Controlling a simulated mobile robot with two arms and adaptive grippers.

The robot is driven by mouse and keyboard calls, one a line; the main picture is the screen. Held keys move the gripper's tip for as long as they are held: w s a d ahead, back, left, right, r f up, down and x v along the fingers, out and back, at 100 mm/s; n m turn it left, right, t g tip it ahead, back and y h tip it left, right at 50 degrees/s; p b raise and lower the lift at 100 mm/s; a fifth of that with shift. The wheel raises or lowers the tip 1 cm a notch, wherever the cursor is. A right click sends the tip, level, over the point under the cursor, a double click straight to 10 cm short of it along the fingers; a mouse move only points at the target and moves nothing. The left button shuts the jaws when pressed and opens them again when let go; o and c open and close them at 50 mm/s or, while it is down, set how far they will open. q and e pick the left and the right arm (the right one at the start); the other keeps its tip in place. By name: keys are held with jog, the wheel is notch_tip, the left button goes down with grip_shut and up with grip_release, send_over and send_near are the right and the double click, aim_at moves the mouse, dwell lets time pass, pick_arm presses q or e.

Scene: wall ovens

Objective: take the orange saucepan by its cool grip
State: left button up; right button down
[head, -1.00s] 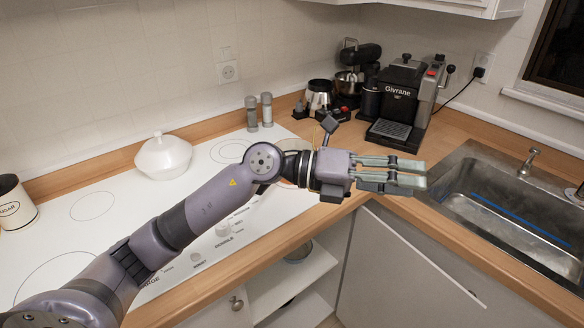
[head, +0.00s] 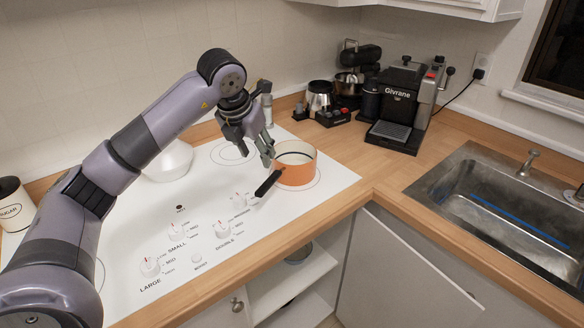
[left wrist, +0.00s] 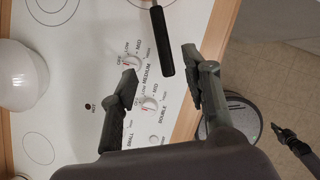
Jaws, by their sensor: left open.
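In the left wrist view the grip (left wrist: 166,55) shows between and ahead of the two fingers. My left gripper (head: 268,156) is open and empty, pointing down, above and just left of the saucepan. It also shows in the left wrist view (left wrist: 159,72). I see no contact with the grip; the exact height gap is unclear.
The cooktop (head: 140,225) has several knobs along its front. A white lidded pot (head: 170,162) stands behind my left arm. Shakers, a mixer and a coffee machine (head: 400,100) stand along the back. The sink (head: 500,205) is at right. Wooden counter before it is clear.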

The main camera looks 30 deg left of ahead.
pick_arm(q)
jog(key=p, duration=0.1)
send_over(269, 180)
jog(key=s, duration=0.3)
notch_tip(269, 180, down, 6)
jog(key=shift+w+d+f, duration=0.1)
jog(key=shift+w+f+p, duration=0.25)
jog(key=shift+f+p, duration=0.35)
jog(key=shift+p, duration=0.1)
jog(key=p+x, duration=0.1)
jog(key=x, duration=0.2)
jog(key=shift+w+f, duration=0.15)
jog(key=shift+f, duration=0.05)
jog(key=shift+w+f, duration=0.1)
jog(key=shift+f, duration=0.25)
jog(key=shift+c, duration=0.3)
grip_shut()
jog(key=shift+r, duration=0.1)
